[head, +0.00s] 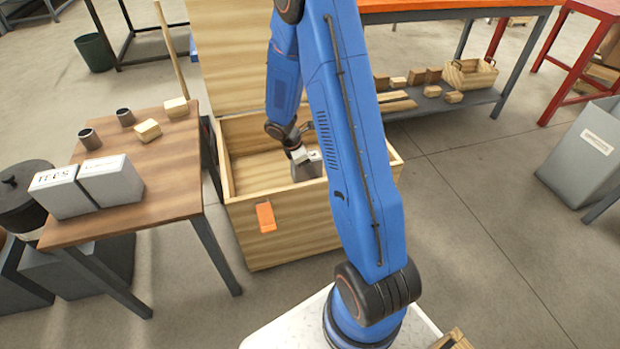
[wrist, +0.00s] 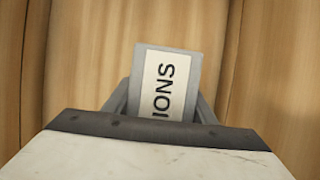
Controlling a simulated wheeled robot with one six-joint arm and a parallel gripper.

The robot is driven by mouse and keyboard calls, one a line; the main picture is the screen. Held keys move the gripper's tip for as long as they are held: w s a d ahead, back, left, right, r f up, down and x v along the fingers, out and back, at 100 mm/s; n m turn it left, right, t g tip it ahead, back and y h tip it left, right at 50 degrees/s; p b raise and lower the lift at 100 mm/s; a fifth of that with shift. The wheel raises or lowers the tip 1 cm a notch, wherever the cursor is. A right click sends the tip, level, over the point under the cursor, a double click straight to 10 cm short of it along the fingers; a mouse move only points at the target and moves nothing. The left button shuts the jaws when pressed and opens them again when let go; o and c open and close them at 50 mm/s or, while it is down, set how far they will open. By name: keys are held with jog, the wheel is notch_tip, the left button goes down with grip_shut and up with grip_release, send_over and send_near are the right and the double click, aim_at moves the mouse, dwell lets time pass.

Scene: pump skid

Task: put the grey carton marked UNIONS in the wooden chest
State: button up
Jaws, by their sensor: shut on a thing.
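The grey carton (wrist: 170,85) is between the fingers of my gripper (wrist: 160,112) in the wrist view. In the head view the grey carton (head: 308,168) hangs from my gripper (head: 298,150), within the opening of the wooden chest (head: 262,215). The chest has its lid raised at the back and an orange tag on its front. My arm hides the chest's right part. I cannot tell whether the carton touches the chest floor. Wooden boards (wrist: 75,60) fill the wrist view behind the carton.
A wooden table (head: 165,185) stands left of the chest, with a carton marked TEES (head: 60,190), another pale carton (head: 112,180), two dark cups and small wooden blocks. A workbench (head: 440,10) with a low shelf stands behind at right.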

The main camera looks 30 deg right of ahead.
jog(key=shift+f, duration=2.7)
jog(key=shift+f, duration=0.15)
jog(key=o, duration=1.4)
jog(key=shift+c, duration=0.2)
jog(key=v, duration=1.2)
jog(key=shift+a+r, duration=0.15)
jog(key=shift+r, duration=0.15)
jog(key=s+a+r+m+t+y, duration=0.1)
jog(key=s+a+r+m, duration=0.25)
jog(key=s+r, duration=0.45)
jog(key=s+a+r+m+t+y, duration=0.15)
jog(key=s+r+m, duration=0.25)
jog(key=r, duration=0.9)
jog(key=s+a+r+m+t+y, duration=0.1)
jog(key=s+a+r+m, duration=0.2)
jog(key=s, duration=0.6)
jog(key=s+a+r+m+t, duration=0.2)
jog(key=s+a+r+m, duration=0.2)
jog(key=s, duration=0.5)
jog(key=shift+s+a+r+y, duration=0.15)
jog(key=shift+s+r+y, duration=0.15)
jog(key=shift+r, duration=0.2)
